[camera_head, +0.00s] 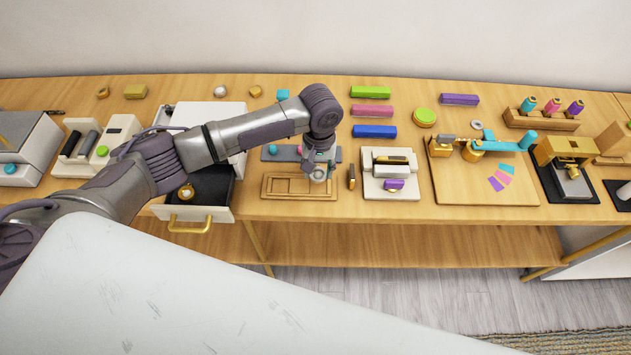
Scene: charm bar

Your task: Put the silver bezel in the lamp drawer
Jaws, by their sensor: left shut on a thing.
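My left gripper (318,167) points down over the right part of a wooden tray with recesses (275,194). It is shut on a small silvery round thing, the silver bezel (319,177) by its look, mostly hidden by the fingers. To the left, a white cabinet has a drawer pulled open, with a gold handle (190,224) and a dark inside (212,186). I take this as the lamp drawer. A small gold round piece (186,192) lies in it. My left arm crosses above the cabinet and hides part of it. My right gripper is not in view.
A white device (376,188) with a purple piece stands right of the tray. A wooden board (470,190) with a turquoise-handled tool is farther right. Green, pink and blue bars (374,131) lie behind. A grey ring (476,124) lies near the board.

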